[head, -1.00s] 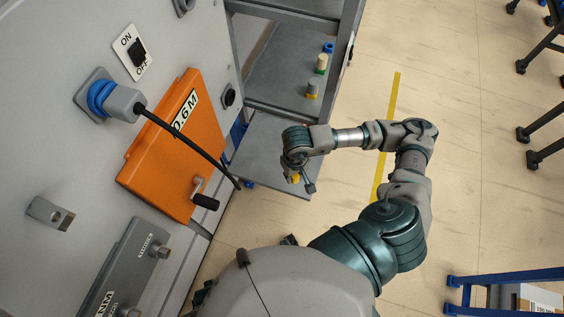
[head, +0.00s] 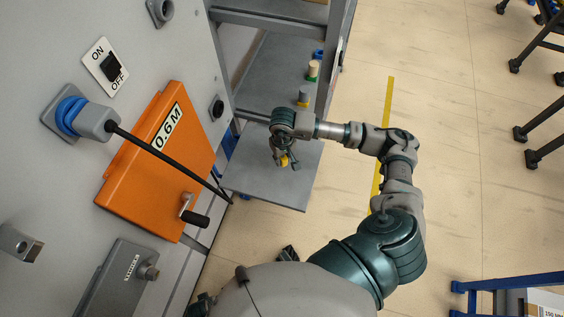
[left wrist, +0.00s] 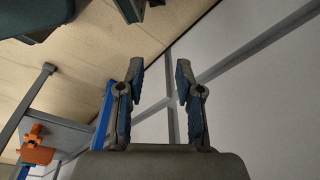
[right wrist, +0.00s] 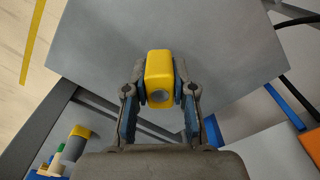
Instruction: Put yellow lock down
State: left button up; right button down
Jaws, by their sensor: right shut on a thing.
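The yellow lock (right wrist: 159,72) is between the fingers of my right gripper (right wrist: 159,90) in the right wrist view. The gripper is shut on it. In the head view my right gripper (head: 284,160) holds the yellow lock (head: 283,161) over the grey shelf (head: 270,185). I cannot tell whether the lock touches the shelf. My left gripper (left wrist: 159,85) shows in the left wrist view, open and empty, away from the lock.
Several small coloured parts stand on the farther shelf, including a grey and yellow one (head: 303,98). The grey machine wall with an orange cover (head: 158,160) and a black cable (head: 165,160) is left of the shelf. The shelf's front is clear.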

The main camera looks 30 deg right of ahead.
aim_at(282, 163)
jog(key=f, duration=0.1)
jog(key=a+f, duration=0.1)
jog(key=f, duration=0.1)
jog(key=shift+a, duration=0.45)
jog(key=shift+f, duration=0.1)
jog(key=shift+d+f, duration=0.1)
jog(key=shift+d, duration=0.1)
jog(key=c, duration=1.2)
grip_release()
jog(key=shift+d, duration=0.25)
jog(key=shift+o, duration=1.2)
jog(key=shift+d+f, duration=0.1)
jog(key=shift+d, duration=0.25)
jog(key=shift+a, duration=0.45)
jog(key=r, duration=0.3)
jog(key=shift+w+a, duration=0.1)
jog(key=shift+a, duration=0.15)
jog(key=r, duration=0.5)
jog(key=d+r, duration=0.1)
jog(key=r, duration=0.2)
jog(key=shift+r, duration=0.4)
jog(key=shift+a+r, duration=0.15)
jog(key=shift+r, duration=0.15)
pick_arm(q)
jog(key=shift+a+f, duration=0.45)
jog(key=shift+f, duration=0.05)
pick_arm(e)
jog(key=shift+a, duration=0.25)
